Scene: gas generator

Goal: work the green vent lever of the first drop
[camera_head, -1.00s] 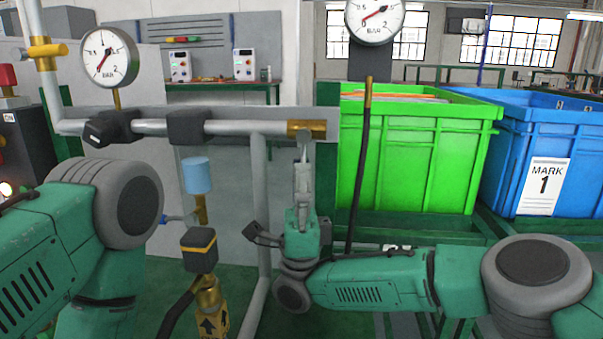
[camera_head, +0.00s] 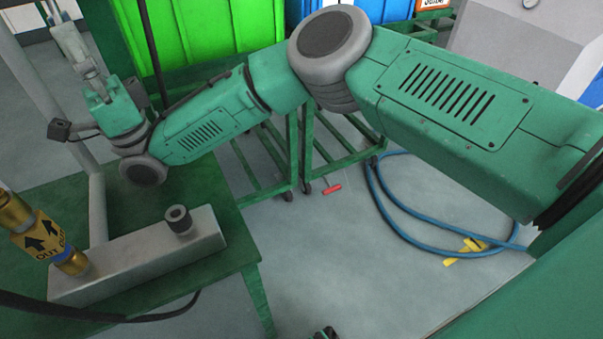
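I cannot make out a green vent lever in the head view now. My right gripper (camera_head: 65,30) is at the top left, its grey fingers pointing up and left past a grey pipe (camera_head: 45,110). Its fingertips run close to the top edge, and I cannot tell whether they are open or hold anything. A brass fitting with a yellow arrow label marked OUT (camera_head: 40,238) shows at the left edge. It meets a grey block with a black knob (camera_head: 178,218) on a green table (camera_head: 225,255). My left gripper is not in view.
A green bin (camera_head: 205,35) and a blue bin (camera_head: 375,8) stand behind on green wheeled frames. A blue hose (camera_head: 400,225), a yellow piece (camera_head: 463,250) and a red-handled item (camera_head: 332,190) lie on the grey floor. A black hose (camera_head: 60,310) crosses the table's front.

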